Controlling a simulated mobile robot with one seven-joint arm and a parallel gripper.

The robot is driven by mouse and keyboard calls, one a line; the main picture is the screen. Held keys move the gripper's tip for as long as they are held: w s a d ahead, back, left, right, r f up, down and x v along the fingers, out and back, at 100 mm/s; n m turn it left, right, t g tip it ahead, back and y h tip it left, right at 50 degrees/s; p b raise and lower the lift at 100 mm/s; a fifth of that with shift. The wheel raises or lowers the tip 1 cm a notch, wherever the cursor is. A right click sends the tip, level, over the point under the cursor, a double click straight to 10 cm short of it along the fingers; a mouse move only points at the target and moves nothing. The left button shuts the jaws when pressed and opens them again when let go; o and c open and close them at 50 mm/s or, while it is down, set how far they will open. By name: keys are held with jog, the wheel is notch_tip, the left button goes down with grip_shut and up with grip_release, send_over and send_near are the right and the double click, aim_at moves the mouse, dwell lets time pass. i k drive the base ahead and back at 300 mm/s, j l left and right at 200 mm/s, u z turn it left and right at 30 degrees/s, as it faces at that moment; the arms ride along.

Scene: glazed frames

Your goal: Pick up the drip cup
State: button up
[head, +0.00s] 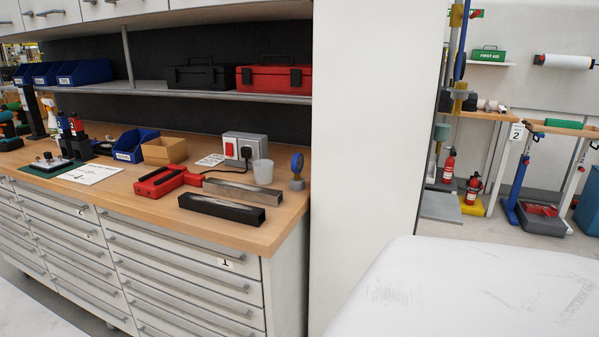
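A whitish, translucent cup (263,172), which looks like the drip cup, stands upright on the wooden workbench (262,226) near its right end. Nothing is holding the cup. I cannot see inside it from here. My gripper is not in view.
A grey metal bar (243,190), a black bar (221,210) and a red tool (166,181) lie in front of the cup. A shelf (200,91) overhangs behind; a white wall (375,120) rises right.

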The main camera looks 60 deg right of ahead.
aim_at(263, 170)
jog(key=z, duration=1.5)
